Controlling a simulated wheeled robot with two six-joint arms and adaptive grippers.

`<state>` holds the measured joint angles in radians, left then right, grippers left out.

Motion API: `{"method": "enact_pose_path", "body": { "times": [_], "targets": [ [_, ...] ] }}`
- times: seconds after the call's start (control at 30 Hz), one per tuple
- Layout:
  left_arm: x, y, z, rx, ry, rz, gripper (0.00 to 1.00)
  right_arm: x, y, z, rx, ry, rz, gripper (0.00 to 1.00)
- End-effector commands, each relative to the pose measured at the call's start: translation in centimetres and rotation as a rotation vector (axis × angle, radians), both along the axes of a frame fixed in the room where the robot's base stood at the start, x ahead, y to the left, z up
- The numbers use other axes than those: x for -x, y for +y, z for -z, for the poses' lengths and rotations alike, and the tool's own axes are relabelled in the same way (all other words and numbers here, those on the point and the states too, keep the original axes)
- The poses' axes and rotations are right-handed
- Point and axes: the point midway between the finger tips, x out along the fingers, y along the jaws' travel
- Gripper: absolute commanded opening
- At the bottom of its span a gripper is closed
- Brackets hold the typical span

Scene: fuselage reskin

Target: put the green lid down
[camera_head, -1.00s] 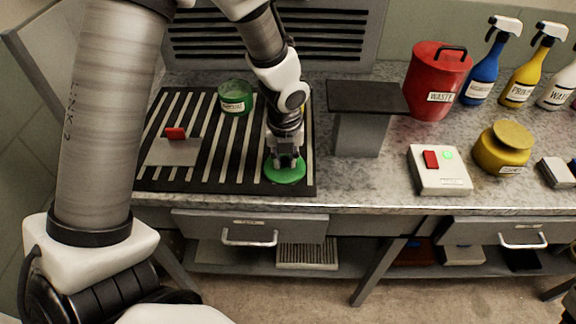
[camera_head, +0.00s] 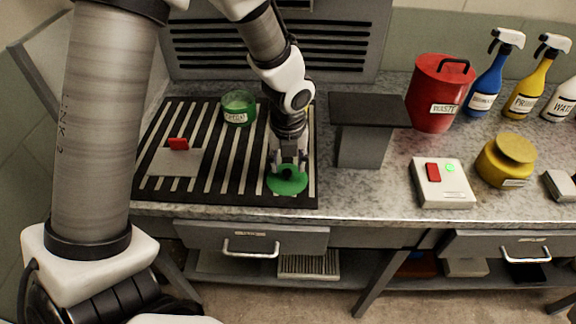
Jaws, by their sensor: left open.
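The green lid (camera_head: 287,184) lies on the black and white striped mat (camera_head: 222,191) near its front right corner. My left gripper (camera_head: 287,165) is directly above the lid, pointing down, with its fingers open around the lid's middle. The fingers partly hide the lid's centre, and I cannot tell whether they touch it. A green labelled jar (camera_head: 238,108) stands open-topped at the back of the mat. My right gripper is not in view.
A grey plate with a red handle (camera_head: 177,160) lies on the mat's left. A grey stand (camera_head: 362,145) is right of the mat. Further right are a red waste bin (camera_head: 435,95), a switch box (camera_head: 443,188), a yellow pot (camera_head: 506,160) and spray bottles (camera_head: 486,85).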

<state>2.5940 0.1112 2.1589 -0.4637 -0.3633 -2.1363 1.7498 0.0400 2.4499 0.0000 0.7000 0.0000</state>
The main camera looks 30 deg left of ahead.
Motion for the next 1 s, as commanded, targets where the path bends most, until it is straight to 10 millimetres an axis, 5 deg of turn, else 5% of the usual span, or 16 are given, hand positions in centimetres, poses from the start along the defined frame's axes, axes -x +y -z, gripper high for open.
{"method": "enact_pose_path", "body": {
  "times": [0.1, 0.33, 1.0],
  "targets": [
    [0.2, -0.2, -3.8, -0.001, -0.005, -0.001, 0.48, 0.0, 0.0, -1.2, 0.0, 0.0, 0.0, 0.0],
    [0.7, -0.5, -8.2, -0.001, -0.004, -0.001, 0.48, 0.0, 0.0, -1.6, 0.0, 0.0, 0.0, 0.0],
    [0.9, -0.6, -8.9, -0.001, 0.001, 0.0, 0.48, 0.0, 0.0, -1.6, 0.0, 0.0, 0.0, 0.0]
  ]
}}
